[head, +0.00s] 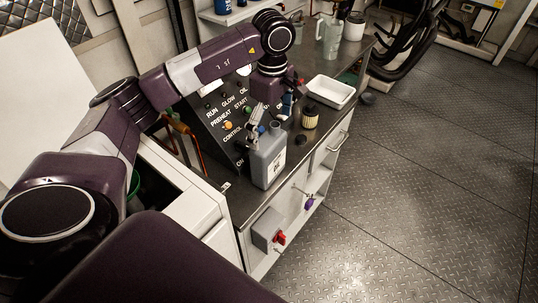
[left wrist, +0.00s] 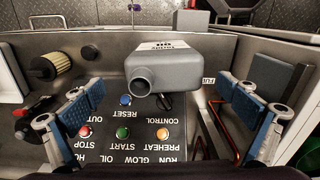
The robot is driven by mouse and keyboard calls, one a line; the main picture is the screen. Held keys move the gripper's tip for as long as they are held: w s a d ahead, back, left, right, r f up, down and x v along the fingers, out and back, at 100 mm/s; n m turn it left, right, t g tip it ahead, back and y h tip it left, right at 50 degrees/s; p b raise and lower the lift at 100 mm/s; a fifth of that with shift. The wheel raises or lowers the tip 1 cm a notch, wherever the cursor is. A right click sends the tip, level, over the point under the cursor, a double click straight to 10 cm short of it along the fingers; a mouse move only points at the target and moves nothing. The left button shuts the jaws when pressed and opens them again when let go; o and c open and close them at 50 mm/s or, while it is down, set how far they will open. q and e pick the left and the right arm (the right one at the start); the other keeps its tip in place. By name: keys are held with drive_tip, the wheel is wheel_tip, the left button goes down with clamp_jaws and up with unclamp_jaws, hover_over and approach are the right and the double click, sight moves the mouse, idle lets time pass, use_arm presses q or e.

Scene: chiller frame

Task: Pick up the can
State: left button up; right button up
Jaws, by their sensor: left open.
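The can is a grey bottle-like container (head: 268,158) with a white label and a short open neck. It stands upright on the dark worktop near its front edge, in front of the control panel. The left wrist view shows the can (left wrist: 172,70) from above, its round mouth toward the camera. My left gripper (head: 272,112) is open and empty, above and just behind the can. In the left wrist view the fingers (left wrist: 155,98) are spread wide on either side, with the can between and beyond them, apparently untouched. My right gripper is out of view.
A sloped control panel (head: 226,125) with buttons is beside the can. A ribbed filter (head: 310,119), a white tray (head: 330,92) and a jug (head: 329,38) stand farther along the worktop (head: 292,160). The floor (head: 420,170) to the right is clear.

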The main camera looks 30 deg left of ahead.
sight(269, 138)
use_arm(q)
drive_tip(key=shift+s+f+p, duration=0.3)
drive_tip(key=shift+f+p, duration=0.15)
drive_tip(key=shift+f, duration=0.1)
drive_tip(key=shift+s+f+p, duration=0.25)
drive_tip(key=shift+f+p, duration=0.2)
drive_tip(key=shift+f, duration=0.1)
drive_tip(key=f, duration=0.1)
drive_tip(key=p, duration=0.1)
drive_tip(key=f, duration=0.1)
drive_tip(key=shift+w+a+f, duration=0.25)
drive_tip(key=shift+a+f, duration=0.1)
drive_tip(key=shift+a, duration=0.05)
drive_tip(key=shift+d+f, duration=0.1)
drive_tip(key=shift+f, duration=0.55)
drive_tip(key=c, duration=1.7)
drive_tip(key=shift+c, duration=1.6)
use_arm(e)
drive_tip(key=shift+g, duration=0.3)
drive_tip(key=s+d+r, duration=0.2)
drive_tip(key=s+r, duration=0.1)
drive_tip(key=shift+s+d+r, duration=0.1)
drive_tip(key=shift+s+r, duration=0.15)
use_arm(q)
drive_tip(key=shift+w+r, duration=0.1)
